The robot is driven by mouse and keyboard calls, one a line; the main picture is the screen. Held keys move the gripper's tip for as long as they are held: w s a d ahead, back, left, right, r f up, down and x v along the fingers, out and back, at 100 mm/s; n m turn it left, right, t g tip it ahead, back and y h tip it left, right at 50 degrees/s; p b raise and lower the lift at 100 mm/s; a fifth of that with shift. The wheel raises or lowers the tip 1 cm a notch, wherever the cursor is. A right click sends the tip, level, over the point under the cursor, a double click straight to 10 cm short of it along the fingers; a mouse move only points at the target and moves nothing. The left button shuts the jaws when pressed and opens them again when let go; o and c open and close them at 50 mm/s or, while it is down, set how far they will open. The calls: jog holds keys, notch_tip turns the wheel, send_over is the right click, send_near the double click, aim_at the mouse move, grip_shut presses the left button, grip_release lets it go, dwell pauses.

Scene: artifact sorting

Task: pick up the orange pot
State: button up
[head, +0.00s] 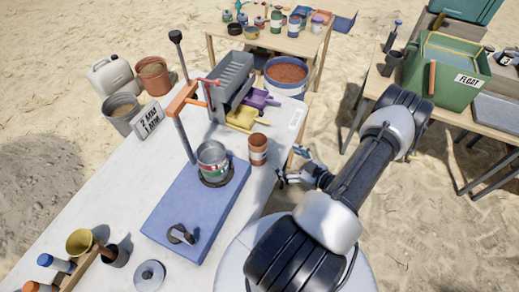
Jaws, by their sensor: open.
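A small orange-brown pot (258,149) with a pale band stands upright near the right edge of the white table (110,205), just right of the blue base plate. My gripper (281,179) is open and empty, just beyond the table's right edge. It is a little below and right of the pot in the picture, apart from it. My arm reaches in from the lower right.
Left of the pot, a metal can (213,158) sits on a blue base (185,222) under an orange-armed post. A grey slotted device (233,78) with yellow and purple trays stands behind. A larger orange-brown bucket (153,77) is at the far left.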

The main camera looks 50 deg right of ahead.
aim_at(264, 150)
jog(key=s+a+m+t+h, duration=0.2)
jog(key=s+a+t, duration=0.1)
jog(key=s+a, duration=0.1)
jog(key=x, duration=0.4)
jog(key=b+x, duration=0.1)
jog(key=x, duration=0.7)
jog(key=shift+w+a+r+b, duration=0.1)
jog(key=shift+a+r+b, duration=0.1)
jog(key=shift+a+b, duration=0.15)
jog(key=b+x, duration=0.1)
jog(key=x, duration=0.4)
jog(key=shift+w+a, duration=0.15)
jog(key=shift+c, duration=0.4)
jog(key=c, duration=1.3)
notch_tip(264, 150, up, 20)
jog(key=p, duration=0.5)
